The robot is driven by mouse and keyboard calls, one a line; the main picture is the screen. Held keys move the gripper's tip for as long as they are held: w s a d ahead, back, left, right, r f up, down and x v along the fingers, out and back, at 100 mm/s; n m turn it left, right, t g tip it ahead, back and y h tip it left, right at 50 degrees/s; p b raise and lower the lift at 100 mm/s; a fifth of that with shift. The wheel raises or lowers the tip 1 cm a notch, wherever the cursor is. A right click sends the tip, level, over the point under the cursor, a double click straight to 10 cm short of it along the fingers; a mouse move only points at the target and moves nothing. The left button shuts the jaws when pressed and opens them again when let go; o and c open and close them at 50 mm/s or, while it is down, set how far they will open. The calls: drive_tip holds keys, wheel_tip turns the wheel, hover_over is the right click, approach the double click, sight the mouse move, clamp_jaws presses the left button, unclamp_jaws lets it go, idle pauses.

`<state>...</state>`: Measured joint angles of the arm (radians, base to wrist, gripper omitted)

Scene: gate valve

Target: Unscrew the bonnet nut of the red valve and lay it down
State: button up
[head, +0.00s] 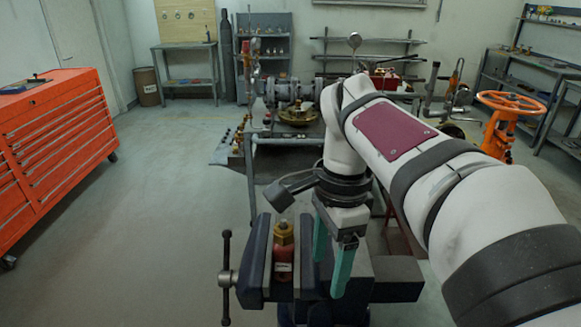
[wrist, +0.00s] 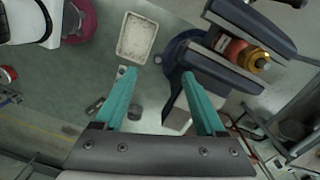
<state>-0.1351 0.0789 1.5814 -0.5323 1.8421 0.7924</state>
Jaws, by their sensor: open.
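The red valve (head: 284,270) is clamped upright between the jaws of a dark blue vise (head: 256,262). Its brass bonnet nut (head: 283,235) sits on top of the red body, with a small stem above it. In the wrist view, the brass nut (wrist: 255,60) and red body (wrist: 233,49) show at the upper right, between the vise jaws. My gripper (head: 329,272) points down to the right of the vise jaws in the head view, apart from the nut. Its teal fingers (wrist: 159,73) are spread apart with nothing held between them.
A shallow pale tray (wrist: 120,50) lies at the upper middle of the wrist view. The vise handle (head: 226,278) sticks out on the left. A bench with pipework (head: 290,92) stands behind. An orange tool cabinet (head: 50,150) stands left, with open floor between.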

drive_tip(key=w+a+r+m, duration=0.1)
drive_tip(key=w+a+m, duration=0.2)
drive_tip(key=w, duration=0.4)
drive_tip(key=m, duration=0.6)
hover_over(283, 220)
drive_tip(key=shift+s+d+f+t+h, duration=0.15)
drive_tip(key=shift+t+h, duration=0.15)
drive_tip(key=shift+f+m, duration=0.1)
drive_tip(key=shift+m, duration=0.3)
drive_tip(key=shift+f, duration=3.4)
drive_tip(key=shift+c, duration=0.3)
clamp_jaws()
drive_tip(key=n, duration=0.5)
